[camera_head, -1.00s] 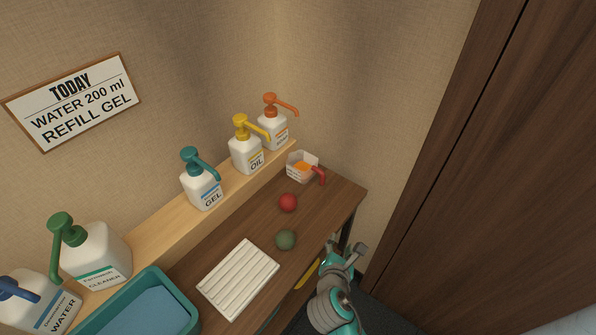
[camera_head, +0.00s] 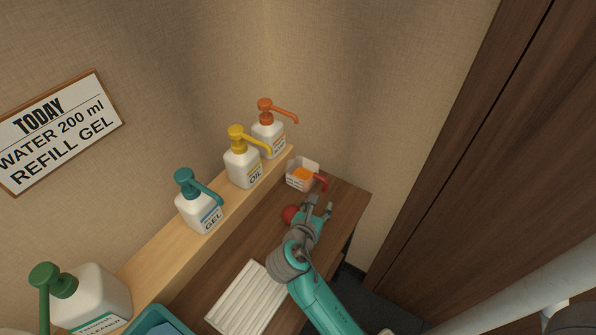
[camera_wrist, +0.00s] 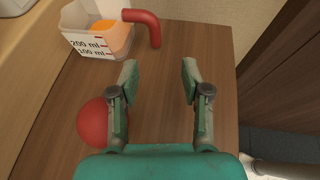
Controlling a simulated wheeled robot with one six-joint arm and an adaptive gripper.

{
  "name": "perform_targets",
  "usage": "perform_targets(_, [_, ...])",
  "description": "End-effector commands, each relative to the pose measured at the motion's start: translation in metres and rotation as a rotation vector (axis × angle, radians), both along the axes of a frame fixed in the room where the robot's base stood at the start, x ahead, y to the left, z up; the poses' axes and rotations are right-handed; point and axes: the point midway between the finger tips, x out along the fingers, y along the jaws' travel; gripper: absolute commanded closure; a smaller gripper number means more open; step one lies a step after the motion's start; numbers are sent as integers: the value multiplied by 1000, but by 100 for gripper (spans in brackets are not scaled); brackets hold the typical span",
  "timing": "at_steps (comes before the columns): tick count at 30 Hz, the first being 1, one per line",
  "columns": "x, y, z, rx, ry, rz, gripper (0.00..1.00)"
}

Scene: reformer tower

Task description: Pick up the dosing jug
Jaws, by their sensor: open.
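The dosing jug (camera_head: 302,174) is a small clear-white angular cup with orange inside and a red handle on its right side. It stands on the far end of the wooden table, beside the shelf. In the wrist view the jug (camera_wrist: 98,36) shows 200 ml and 100 ml marks, and its red handle (camera_wrist: 145,24) curves out and down to the right. My gripper (camera_head: 322,205) is over the table on the near side of the jug. In the wrist view my gripper (camera_wrist: 160,75) has its fingers apart with nothing between them. The handle lies just beyond the fingertips.
A red ball (camera_head: 291,214) lies close to my gripper's left finger; it also shows in the wrist view (camera_wrist: 92,122). Pump bottles labelled gel (camera_head: 200,208) and oil (camera_head: 243,168) and an orange-topped one (camera_head: 268,138) line the shelf. A white ribbed tray (camera_head: 246,298) lies nearer.

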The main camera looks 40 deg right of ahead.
Motion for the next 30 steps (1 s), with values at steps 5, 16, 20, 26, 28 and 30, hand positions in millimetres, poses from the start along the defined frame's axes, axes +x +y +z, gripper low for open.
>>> perform_targets(5, [7,-13,-6,-2,5,-4,52])
perform_targets(16, [27,-45,-21,-1,2,-2,52])
perform_targets(20, [34,-52,-24,-1,2,-2,52])
perform_targets(26, [51,-74,-34,-2,3,-4,52])
perform_targets(28, [54,-79,-36,-1,2,-2,52])
perform_targets(30, [56,-82,-38,0,2,-2,52])
